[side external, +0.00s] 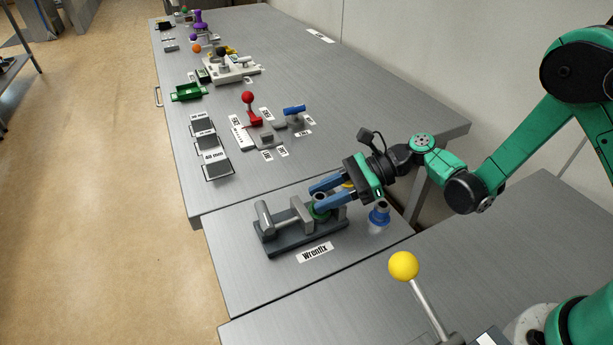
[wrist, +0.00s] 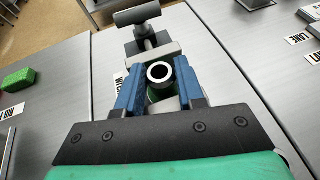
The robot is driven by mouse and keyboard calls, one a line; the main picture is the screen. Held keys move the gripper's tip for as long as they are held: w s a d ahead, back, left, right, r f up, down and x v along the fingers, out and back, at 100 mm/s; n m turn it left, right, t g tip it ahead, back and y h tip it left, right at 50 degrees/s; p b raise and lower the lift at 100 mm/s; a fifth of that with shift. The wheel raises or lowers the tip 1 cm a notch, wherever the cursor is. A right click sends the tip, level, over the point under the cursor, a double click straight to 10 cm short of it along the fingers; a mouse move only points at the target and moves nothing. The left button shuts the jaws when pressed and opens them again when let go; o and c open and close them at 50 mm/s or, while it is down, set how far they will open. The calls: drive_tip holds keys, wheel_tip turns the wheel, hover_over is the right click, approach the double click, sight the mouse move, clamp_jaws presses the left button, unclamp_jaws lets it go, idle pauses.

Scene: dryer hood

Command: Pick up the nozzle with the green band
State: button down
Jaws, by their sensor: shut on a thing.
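The nozzle with the green band (side external: 320,210) stands in the grey vise-like fixture above the Wrenfix label. My gripper (side external: 324,191) reaches in from the right, and its blue fingers are shut on this nozzle. In the wrist view the nozzle's round grey open top (wrist: 160,73) shows between the two fingertips (wrist: 160,90), with some green below it. The fingers hide part of the nozzle in the side view. I cannot tell whether the fixture's jaws touch it. A nozzle with a blue band (side external: 379,215) stands apart, right of the fixture.
The fixture (side external: 285,235) has a grey T-shaped handle (wrist: 137,15) at its far end. A yellow part (side external: 348,185) shows partly behind my gripper. A yellow-knobbed lever (side external: 404,266) stands at the front. A red-knobbed lever (side external: 248,98) and a green tray (side external: 188,92) are farther back.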

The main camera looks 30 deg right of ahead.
drive_tip(key=shift+r, duration=0.1)
wheel_tip(320, 180, up, 19)
drive_tip(key=w+d+r+m+t+h, duration=0.1)
drive_tip(key=d+r+m+t+h, duration=0.1)
drive_tip(key=d+m+t+h, duration=0.4)
drive_tip(key=w+d+r+m+t+h, duration=0.2)
drive_tip(key=d+r+m+t+h, duration=0.15)
drive_tip(key=d+m, duration=0.3)
drive_tip(key=n+g+y, duration=1)
drive_tip(key=n, duration=0.3)
hover_over(326, 195)
wheel_tip(326, 195, down, 5)
drive_tip(key=shift+r+m+t, duration=0.15)
drive_tip(key=shift+m+t, duration=0.1)
wheel_tip(326, 195, down, 20)
drive_tip(key=shift+r, duration=0.15)
drive_tip(key=c, duration=0.5)
unclamp_jaws()
drive_tip(key=shift+h, duration=0.25)
drive_tip(key=shift+c, duration=0.2)
